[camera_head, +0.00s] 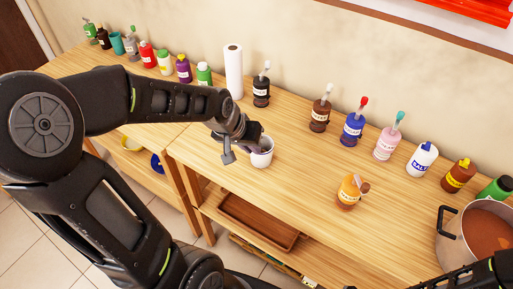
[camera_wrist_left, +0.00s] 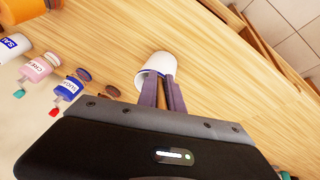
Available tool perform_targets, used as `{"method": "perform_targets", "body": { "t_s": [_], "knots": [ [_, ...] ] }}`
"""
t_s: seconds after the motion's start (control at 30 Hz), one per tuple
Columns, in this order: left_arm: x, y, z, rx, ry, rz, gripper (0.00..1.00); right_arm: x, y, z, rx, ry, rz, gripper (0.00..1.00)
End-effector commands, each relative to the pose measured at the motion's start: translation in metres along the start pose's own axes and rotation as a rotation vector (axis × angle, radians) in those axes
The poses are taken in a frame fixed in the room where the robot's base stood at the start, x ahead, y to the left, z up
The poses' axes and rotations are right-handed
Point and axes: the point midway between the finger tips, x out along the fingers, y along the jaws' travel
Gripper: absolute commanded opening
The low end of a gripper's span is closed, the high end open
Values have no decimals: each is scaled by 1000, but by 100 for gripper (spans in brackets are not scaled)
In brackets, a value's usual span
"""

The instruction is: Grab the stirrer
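A white cup (camera_head: 262,153) with a dark rim stands near the front edge of the wooden table. It also shows in the left wrist view (camera_wrist_left: 152,62). My left gripper (camera_head: 257,138) reaches down at the cup's mouth. In the left wrist view my left gripper's fingers (camera_wrist_left: 162,92) point at the cup's opening. A thin brown stick, which looks like the stirrer (camera_wrist_left: 163,96), shows between the fingers. Its lower end is hidden in the cup. I cannot tell whether the fingers touch it.
Several bottles line the wall, among them a blue one (camera_head: 353,127) and a pink one (camera_head: 387,145). An orange bottle (camera_head: 349,192) stands right of the cup. A large pot (camera_head: 451,238) stands at the right. A white paper roll (camera_head: 234,72) stands behind. Table between cup and orange bottle is clear.

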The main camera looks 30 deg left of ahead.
Motion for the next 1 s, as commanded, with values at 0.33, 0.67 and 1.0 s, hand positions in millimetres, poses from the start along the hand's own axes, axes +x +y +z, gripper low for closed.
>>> {"method": "perform_targets", "body": {
  "t_s": [0.33,0.67,1.0],
  "knots": [
    [0,0,0,0,0,0,0,0,0,0,0,0,0,0],
    [-1,0,0,0,1,0,0,0,0,0,0,0,0,0],
    [-39,9,-18,1,6,1,0,4,1,0,-1,1,-1,0]
  ]
}}
